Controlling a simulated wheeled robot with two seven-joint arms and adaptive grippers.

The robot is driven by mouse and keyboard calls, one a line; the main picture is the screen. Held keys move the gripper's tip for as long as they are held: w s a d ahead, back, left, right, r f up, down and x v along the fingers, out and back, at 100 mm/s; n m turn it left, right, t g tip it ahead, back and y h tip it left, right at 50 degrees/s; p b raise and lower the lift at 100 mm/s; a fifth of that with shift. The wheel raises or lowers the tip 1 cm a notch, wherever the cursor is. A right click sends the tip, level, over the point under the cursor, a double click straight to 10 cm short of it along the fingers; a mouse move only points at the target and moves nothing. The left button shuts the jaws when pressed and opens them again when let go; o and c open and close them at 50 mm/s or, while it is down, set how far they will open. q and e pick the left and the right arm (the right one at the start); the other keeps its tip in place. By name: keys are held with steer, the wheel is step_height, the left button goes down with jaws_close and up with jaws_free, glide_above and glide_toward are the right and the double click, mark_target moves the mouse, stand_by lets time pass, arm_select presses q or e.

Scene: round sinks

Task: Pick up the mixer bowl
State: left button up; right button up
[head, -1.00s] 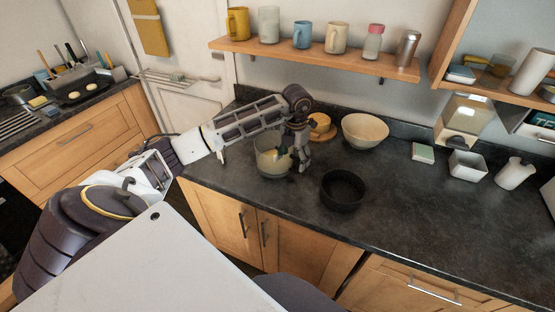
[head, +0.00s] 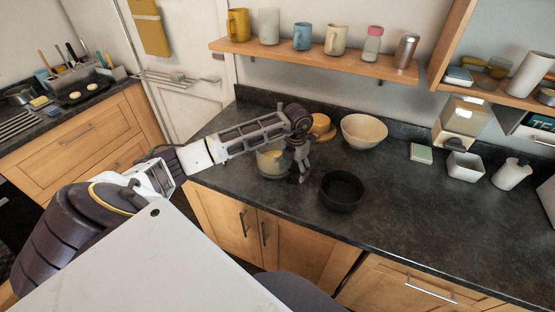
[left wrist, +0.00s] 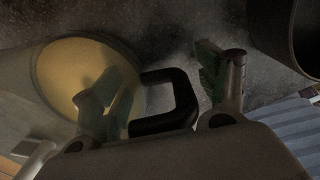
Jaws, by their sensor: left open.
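The mixer bowl (head: 268,163) is a see-through bowl with a yellowish inside. It stands upright on the dark counter, partly hidden by my left gripper (head: 300,172). In the left wrist view, the bowl (left wrist: 75,72) is at the left and its black loop handle (left wrist: 180,98) is in the middle. My left gripper (left wrist: 165,85) is open there, one finger in front of the bowl and the other right of the handle. The handle appears between the fingers; contact cannot be told. My right gripper is out of view.
A cream bowl (head: 364,130) and a wooden item (head: 322,127) are behind. A shelf with mugs (head: 315,56) hangs above. The counter's right front is clear.

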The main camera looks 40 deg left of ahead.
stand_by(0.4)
arm_select(q)
jaws_close()
stand_by(0.4)
